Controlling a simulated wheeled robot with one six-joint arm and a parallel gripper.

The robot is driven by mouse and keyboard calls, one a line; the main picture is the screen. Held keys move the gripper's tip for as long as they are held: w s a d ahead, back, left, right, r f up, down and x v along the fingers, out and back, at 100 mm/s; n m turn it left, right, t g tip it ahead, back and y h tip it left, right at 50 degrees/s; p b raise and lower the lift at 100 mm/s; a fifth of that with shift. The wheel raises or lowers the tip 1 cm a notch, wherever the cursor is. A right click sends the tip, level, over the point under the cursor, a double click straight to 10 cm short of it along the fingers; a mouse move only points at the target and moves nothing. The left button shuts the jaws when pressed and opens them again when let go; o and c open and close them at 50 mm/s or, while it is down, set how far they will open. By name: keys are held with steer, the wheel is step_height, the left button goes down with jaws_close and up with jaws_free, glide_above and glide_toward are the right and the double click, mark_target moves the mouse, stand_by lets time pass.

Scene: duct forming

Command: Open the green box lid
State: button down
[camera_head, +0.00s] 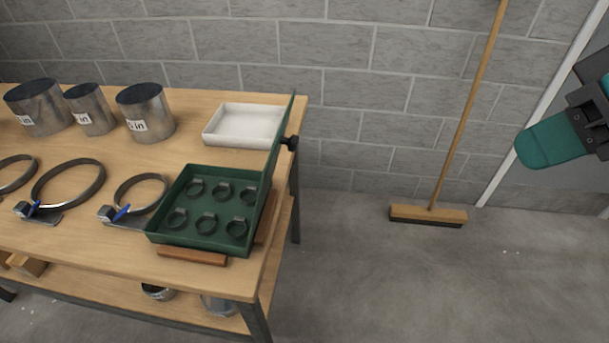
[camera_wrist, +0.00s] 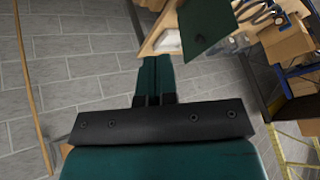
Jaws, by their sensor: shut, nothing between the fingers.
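The green box (camera_head: 205,208) stands near the right end of the wooden table, with several dark rings inside it. Its green lid (camera_head: 281,135) stands up steeply along the box's right side, and the box is open. A black knob (camera_head: 290,143) sticks out from the lid's outer face. In the wrist view the lid (camera_wrist: 205,25) shows at the top, beyond my fingers. My gripper (camera_wrist: 157,62) is shut and empty, with its two teal fingers together, apart from the lid. In the head view my teal arm end shows at the far right, well away from the table.
A white tray (camera_head: 243,125) sits behind the box. Metal cylinders (camera_head: 146,112) and ring clamps (camera_head: 68,184) stand to its left on the table (camera_head: 110,252). A broom (camera_head: 428,214) leans on the block wall.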

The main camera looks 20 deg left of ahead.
steer(key=w+a+f+n+t+y+b, duration=0.25)
steer(key=w+a+n+y+b, duration=0.35)
steer(key=b, duration=0.8)
steer(key=w+a+f+n+t+y+b, duration=0.15)
steer(key=w+a+f+n+b, duration=0.3)
steer(key=w+b, duration=0.6)
steer(key=s+f+n+g+y+b, duration=0.85)
steer(key=n+b, duration=0.95)
steer(key=b, duration=1.2)
steer(key=s+a+r+g+h+p, duration=0.1)
steer(key=a+p, duration=1.3)
steer(key=shift+s+r+h, duration=0.25)
steer(key=shift+r+h, duration=0.15)
steer(key=shift+a, duration=0.1)
